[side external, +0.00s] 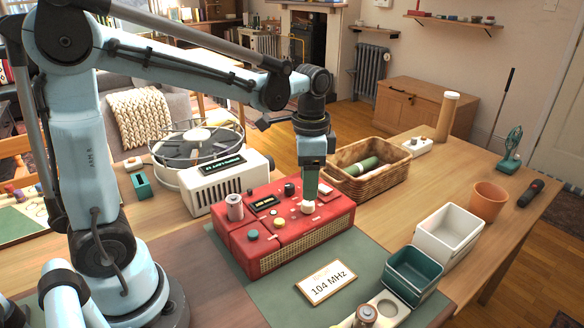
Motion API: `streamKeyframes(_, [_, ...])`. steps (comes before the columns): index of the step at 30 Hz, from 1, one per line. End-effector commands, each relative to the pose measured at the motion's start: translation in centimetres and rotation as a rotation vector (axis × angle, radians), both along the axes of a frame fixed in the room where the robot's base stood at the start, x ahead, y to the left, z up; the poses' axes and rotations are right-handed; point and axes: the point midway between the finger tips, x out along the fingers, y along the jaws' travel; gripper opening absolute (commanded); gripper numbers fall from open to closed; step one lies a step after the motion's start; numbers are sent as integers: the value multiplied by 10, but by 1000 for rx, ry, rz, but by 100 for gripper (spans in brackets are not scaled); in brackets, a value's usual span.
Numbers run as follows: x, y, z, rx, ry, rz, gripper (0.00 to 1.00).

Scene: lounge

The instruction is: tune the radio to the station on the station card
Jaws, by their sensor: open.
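The red radio (240,257) stands on the green mat (270,292) in the middle of the table. Its top carries several knobs and buttons and a small dark display (263,202) with yellow figures too small to read. The station card (326,283) lies on the mat in front of the radio and reads 104 MHz. My gripper (309,199) points down at a pale knob (308,208) on the radio's right part. It is open, with its fingertips at the knob; I cannot tell whether they touch it. The far finger is hidden.
A white heater-like box (228,187) and a caged fan (198,148) stand behind the radio. A wicker basket (385,178) is close to its right. Teal (412,275) and white (448,234) bins and an orange pot (488,201) stand at right. A battery-like cylinder (366,316) is in front.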

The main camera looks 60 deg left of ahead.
Motion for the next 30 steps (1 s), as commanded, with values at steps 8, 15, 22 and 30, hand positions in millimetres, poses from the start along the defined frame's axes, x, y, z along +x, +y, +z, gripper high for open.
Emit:
streamKeyframes(8, [1, 0, -36, -1, -1, 0, 57])
streamKeyframes(15, [0, 0, -49, 0, -1, 0, 57])
streamKeyframes(22, [0, 0, -50, -1, -1, 1, 57])
streamKeyframes(30, [0, 0, -50, -1, -1, 1, 25])
